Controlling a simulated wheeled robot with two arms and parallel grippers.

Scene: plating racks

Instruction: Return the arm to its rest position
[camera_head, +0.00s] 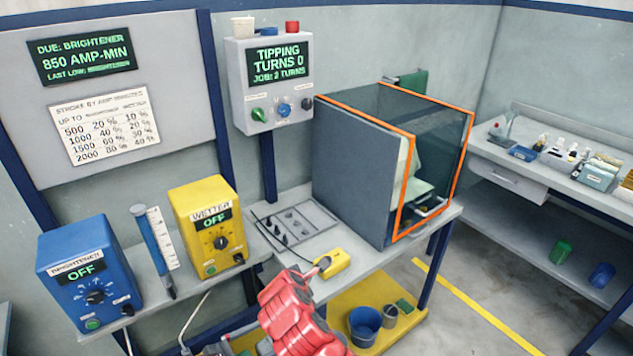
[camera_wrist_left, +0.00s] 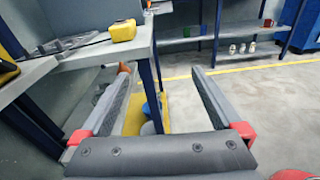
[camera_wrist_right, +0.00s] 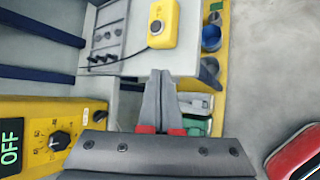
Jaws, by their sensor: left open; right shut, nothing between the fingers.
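My left gripper (camera_wrist_left: 160,73) is open and empty in the left wrist view. Its fingers are spread wide, low beside the bench (camera_wrist_left: 95,53). My right gripper (camera_wrist_right: 160,76) is shut with nothing between its fingers in the right wrist view. Its tips appear just below the yellow button box (camera_wrist_right: 164,22) on the bench; I cannot tell whether they touch the bench edge. In the head view a red ribbed part of mine rises from the bottom middle toward the yellow button box (camera_head: 333,264). Neither gripper's jaws show clearly there.
The blue brightener unit (camera_head: 88,275) and yellow wetter unit (camera_head: 207,225) both read OFF. An orange-edged tank enclosure (camera_head: 362,175) stands on the bench. A blue bucket (camera_head: 364,326) sits on the low yellow platform. Open floor lies to the right.

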